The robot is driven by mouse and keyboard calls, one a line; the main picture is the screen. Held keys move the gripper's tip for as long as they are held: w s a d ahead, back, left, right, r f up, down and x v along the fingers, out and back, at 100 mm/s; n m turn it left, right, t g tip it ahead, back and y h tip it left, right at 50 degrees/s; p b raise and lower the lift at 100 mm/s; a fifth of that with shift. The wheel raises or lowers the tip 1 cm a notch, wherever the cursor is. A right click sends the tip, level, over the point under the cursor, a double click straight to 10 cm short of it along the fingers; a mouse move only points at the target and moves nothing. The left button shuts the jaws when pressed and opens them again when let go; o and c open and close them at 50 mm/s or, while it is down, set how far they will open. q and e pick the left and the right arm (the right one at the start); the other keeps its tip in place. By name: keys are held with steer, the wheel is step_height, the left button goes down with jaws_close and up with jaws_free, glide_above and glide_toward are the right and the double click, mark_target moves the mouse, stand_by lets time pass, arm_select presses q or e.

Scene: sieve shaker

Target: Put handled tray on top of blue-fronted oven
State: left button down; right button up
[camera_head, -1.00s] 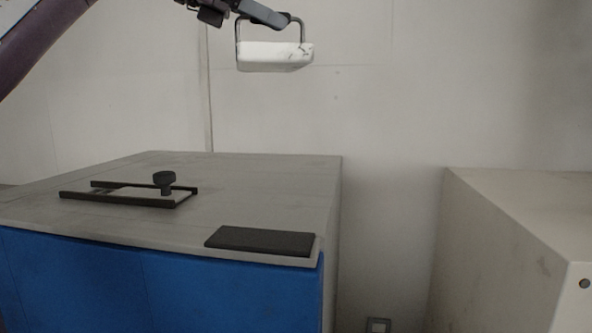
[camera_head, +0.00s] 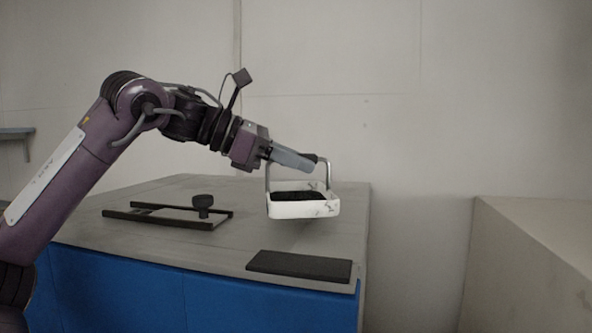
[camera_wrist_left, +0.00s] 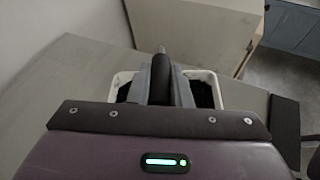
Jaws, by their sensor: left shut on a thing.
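The handled tray (camera_head: 304,209) is white with dark contents and a grey arched handle. My left gripper (camera_head: 318,162) is shut on the handle, and the tray hangs upright below it. The tray appears over the right part of the grey top of the blue-fronted oven (camera_head: 150,190); I cannot tell whether its base touches the top. In the left wrist view the tray (camera_wrist_left: 122,78) shows partly behind the fingers of my left gripper (camera_wrist_left: 161,75), which hide its middle. My right gripper is not in view.
A dark frame with a round knob (camera_head: 203,201) lies on the oven top at left. A flat black pad (camera_head: 300,266) lies at its front right edge. A pale cabinet (camera_head: 530,240) stands to the right, across a gap.

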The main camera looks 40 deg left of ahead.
arm_select(q)
steer(key=shift+f, duration=0.45)
steer(key=shift+w+f, duration=0.1)
steer(key=shift+f, duration=0.4)
steer(key=c, duration=1.3)
jaws_free()
steer(key=shift+f, duration=0.1)
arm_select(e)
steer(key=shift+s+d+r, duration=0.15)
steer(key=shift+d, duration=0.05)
arm_select(q)
steer(key=shift+b+v, duration=1.55)
steer(key=shift+v, duration=4.5)
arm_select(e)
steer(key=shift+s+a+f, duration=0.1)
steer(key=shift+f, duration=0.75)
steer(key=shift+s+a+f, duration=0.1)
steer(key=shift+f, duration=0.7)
